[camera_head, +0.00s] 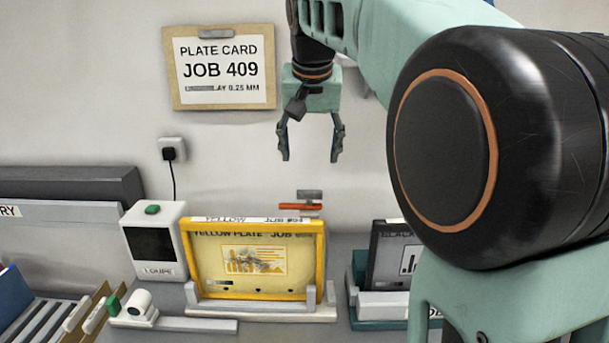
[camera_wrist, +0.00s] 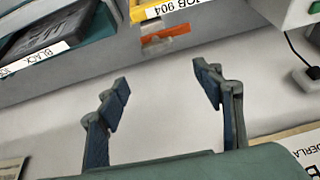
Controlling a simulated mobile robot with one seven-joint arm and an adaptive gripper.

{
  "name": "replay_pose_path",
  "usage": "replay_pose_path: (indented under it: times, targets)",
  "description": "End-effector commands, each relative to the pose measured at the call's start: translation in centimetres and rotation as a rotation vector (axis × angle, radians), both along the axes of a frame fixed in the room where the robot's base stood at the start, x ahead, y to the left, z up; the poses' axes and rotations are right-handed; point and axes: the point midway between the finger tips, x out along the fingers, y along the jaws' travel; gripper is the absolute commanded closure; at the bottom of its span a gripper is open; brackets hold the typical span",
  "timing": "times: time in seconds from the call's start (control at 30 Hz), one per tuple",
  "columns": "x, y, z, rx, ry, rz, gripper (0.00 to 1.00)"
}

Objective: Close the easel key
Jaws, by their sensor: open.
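An orange lever with a grey block (camera_head: 301,206), which looks like the easel key, sits just behind the top right of the yellow-framed plate (camera_head: 322,260). In the wrist view the orange lever (camera_wrist: 166,36) lies beyond my fingertips, beside the yellow frame (camera_wrist: 137,14). The plate stands upright in a pale easel holder (camera_head: 262,313). My gripper (camera_head: 310,156) hangs with its fingers down, above and apart from the lever. In the wrist view my gripper (camera_wrist: 162,78) is open, with nothing between its fingers.
A white box with a dark screen and green button (camera_head: 153,240) stands left of the plate. A dark plate (camera_head: 392,250) in a teal holder stands to the right, partly hidden by my arm. A plate card (camera_head: 221,68) hangs on the wall. The space around my fingers is clear.

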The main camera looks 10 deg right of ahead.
Motion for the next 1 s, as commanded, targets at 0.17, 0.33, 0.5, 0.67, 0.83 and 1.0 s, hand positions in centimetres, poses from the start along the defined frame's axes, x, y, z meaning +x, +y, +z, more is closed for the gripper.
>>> replay_pose_path:
  times: [0.17, 0.33, 0.5, 0.67, 0.83, 1.0]
  targets:
    - [-0.4, 0.3, -1.2, -0.019, 0.039, 0.031, 0.39]
    - [0.6, 0.1, -3.7, -0.017, 0.041, 0.03, 0.39]
    - [1.9, -0.2, -6.8, -0.016, 0.04, 0.028, 0.39]
    - [2.8, -0.4, -9.0, -0.016, 0.038, 0.028, 0.39]
    - [3.4, -0.4, -10.2, -0.016, 0.036, 0.029, 0.39]
    - [3.5, -0.5, -10.4, -0.016, 0.035, 0.029, 0.39]
